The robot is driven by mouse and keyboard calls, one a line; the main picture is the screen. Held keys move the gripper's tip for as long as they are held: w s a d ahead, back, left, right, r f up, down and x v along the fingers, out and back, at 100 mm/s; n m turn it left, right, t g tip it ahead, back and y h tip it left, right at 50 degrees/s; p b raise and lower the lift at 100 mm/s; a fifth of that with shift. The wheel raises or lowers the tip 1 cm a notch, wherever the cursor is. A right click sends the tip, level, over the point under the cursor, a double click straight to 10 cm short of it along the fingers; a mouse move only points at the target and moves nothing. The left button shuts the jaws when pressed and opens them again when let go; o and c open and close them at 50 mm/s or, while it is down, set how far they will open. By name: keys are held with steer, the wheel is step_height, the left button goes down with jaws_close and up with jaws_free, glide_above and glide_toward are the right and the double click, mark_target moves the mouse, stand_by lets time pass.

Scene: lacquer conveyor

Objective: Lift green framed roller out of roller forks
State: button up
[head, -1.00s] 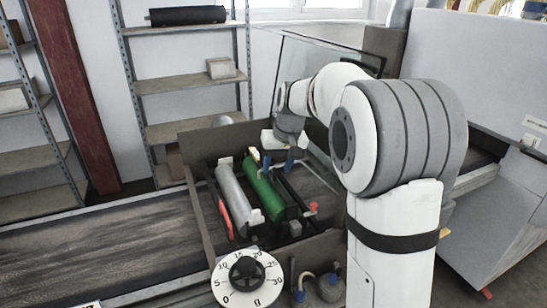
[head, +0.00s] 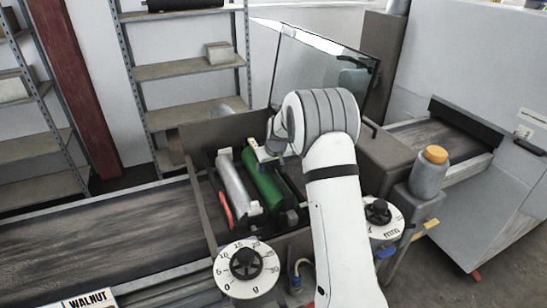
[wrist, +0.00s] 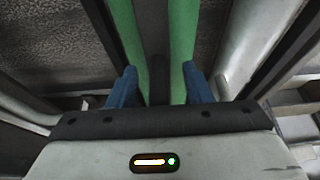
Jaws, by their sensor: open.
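The green framed roller (head: 263,184) lies in the open box beside a silver roller (head: 236,182). In the wrist view the green roller (wrist: 182,35) runs up the picture, with a dark bar (wrist: 153,35) along its middle. My gripper (wrist: 161,88) is open, its two blue fingers on either side of the green roller and the dark bar. I cannot tell whether they touch it. In the head view my gripper (head: 268,158) is over the far end of the roller, and my arm partly hides it. The forks under the roller are not clearly visible.
The box wall (head: 196,205) stands close around the rollers. A raised glass lid (head: 317,75) is behind my arm. A dial (head: 246,268) is in front, and a grey bottle with an orange cap (head: 430,172) stands to the right. A belt (head: 110,230) runs left.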

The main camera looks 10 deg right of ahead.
steer(key=shift+w+f, duration=0.2)
steer(key=shift+f, duration=0.3)
jaws_close()
stand_by(1.1)
